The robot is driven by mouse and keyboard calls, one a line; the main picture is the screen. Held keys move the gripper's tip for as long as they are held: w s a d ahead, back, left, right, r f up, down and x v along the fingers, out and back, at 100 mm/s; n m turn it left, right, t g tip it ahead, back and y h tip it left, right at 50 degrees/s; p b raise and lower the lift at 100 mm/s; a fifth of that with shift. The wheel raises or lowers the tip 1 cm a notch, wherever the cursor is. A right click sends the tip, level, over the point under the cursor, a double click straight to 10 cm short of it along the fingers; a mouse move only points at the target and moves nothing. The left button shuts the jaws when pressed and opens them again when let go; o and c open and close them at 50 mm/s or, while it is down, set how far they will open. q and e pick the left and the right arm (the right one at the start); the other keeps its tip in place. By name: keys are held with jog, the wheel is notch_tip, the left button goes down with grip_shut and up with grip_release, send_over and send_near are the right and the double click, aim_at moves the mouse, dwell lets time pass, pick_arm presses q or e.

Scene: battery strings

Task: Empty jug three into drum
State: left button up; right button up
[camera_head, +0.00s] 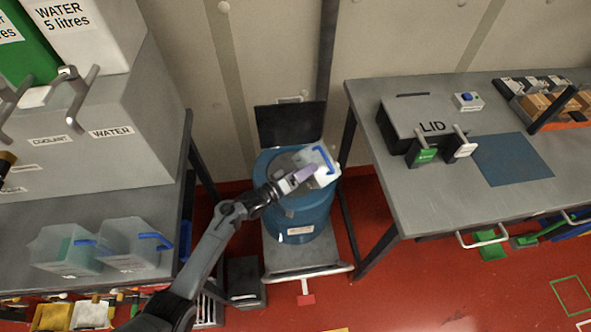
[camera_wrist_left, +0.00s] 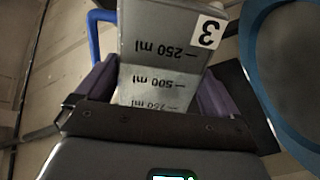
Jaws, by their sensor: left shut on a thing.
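Jug three (camera_head: 325,177), pale with a blue handle, is held over the blue drum (camera_head: 318,222) and looks tilted. In the left wrist view jug three (camera_wrist_left: 165,62) shows its "3" label and upside-down millilitre marks. My left gripper (camera_head: 303,175) is shut on its body; its purple fingers (camera_wrist_left: 150,95) flank the jug. The drum's blue rim (camera_wrist_left: 251,75) shows at the right of the wrist view. Jug and gripper hide part of the drum's top, and I cannot tell whether liquid is flowing. My right gripper is not in view.
The drum stands on a grey platform (camera_head: 285,262) between two benches. Two clear jugs (camera_head: 130,245) with blue handles stand on the left bench. The right bench (camera_head: 420,205) holds a grey box marked LID (camera_head: 400,113) and a blue mat (camera_head: 512,160).

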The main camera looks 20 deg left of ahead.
pick_arm(q)
jog(key=shift+r, duration=0.25)
jog(key=shift+w+a+r+n+p, duration=0.15)
jog(key=shift+r+n+p, duration=0.25)
jog(key=shift+n+p, duration=0.4)
dwell(0.4)
jog(key=shift+r, duration=0.1)
dwell(0.6)
jog(key=shift+r+p, duration=0.15)
jog(key=shift+p, duration=0.3)
jog(key=shift+w+a+r+n, duration=0.1)
jog(key=shift+r+n, duration=0.05)
jog(key=shift+n, duration=0.35)
jog(key=shift+r+p, duration=0.1)
jog(key=shift+p, duration=0.35)
